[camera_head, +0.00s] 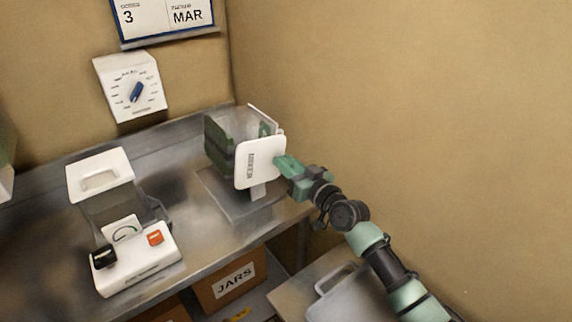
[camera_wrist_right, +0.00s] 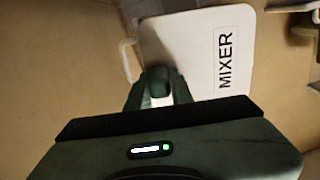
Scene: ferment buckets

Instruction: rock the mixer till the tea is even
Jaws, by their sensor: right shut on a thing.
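The mixer (camera_head: 262,160) stands at the back right of the metal bench, a clear box with a white front plate on a grey stand. The box looks tilted. Dark green tea (camera_head: 218,146) shows through its left side; a smaller green patch shows at the right. I cannot tell how even the tea is. My right gripper (camera_head: 284,163) is at the plate's right edge, shut on the mixer. In the right wrist view the fingers (camera_wrist_right: 158,92) meet the white plate marked MIXER (camera_wrist_right: 190,45); what they grip is partly hidden. My left gripper is out of view.
A white device (camera_head: 140,262) with black and orange parts stands at the bench's left. A dial panel (camera_head: 131,87) and calendar (camera_head: 165,18) hang on the wall. A JARS box (camera_head: 225,286) sits below. Bare metal lies between the device and mixer.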

